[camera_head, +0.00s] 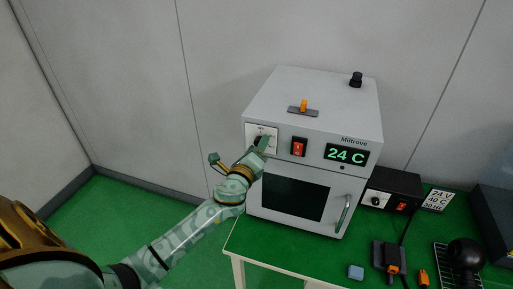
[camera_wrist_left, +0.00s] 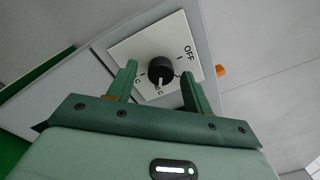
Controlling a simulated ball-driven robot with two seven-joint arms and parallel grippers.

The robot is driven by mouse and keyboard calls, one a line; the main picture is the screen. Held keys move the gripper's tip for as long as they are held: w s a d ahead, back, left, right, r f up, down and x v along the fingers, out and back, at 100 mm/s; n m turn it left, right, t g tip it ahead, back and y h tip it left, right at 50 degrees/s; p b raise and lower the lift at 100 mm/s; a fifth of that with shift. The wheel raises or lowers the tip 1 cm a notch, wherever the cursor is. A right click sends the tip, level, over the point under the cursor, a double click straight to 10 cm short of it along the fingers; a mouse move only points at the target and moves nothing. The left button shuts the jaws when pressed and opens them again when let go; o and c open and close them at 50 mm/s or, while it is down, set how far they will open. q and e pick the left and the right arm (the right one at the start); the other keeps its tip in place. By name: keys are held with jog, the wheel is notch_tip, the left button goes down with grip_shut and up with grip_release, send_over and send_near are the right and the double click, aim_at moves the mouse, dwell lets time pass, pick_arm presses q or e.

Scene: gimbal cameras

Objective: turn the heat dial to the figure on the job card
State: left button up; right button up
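The oven (camera_head: 312,122) is a pale grey box marked Mittrove, and its green display (camera_head: 347,154) reads 24 C. The heat dial (camera_wrist_left: 160,70) is a black knob on a white plate with OFF and partly hidden C figures; its white mark points toward the label nearest my gripper. The job card (camera_head: 438,200) reads 24 V, 40 C, 30 Hz. My left gripper (camera_head: 262,143) is at the dial plate. In the left wrist view its fingers (camera_wrist_left: 158,72) stand apart on either side of the knob, with gaps visible. My right gripper is not in view.
A red switch (camera_head: 298,147) sits beside the dial, and an orange lever (camera_head: 303,105) is on the oven top. A black power unit (camera_head: 393,188) with its own knob stands to the right.

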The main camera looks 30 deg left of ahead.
pick_arm(q)
jog(key=b+v, duration=0.2)
jog(key=v, duration=1.4)
jog(key=shift+s, duration=0.15)
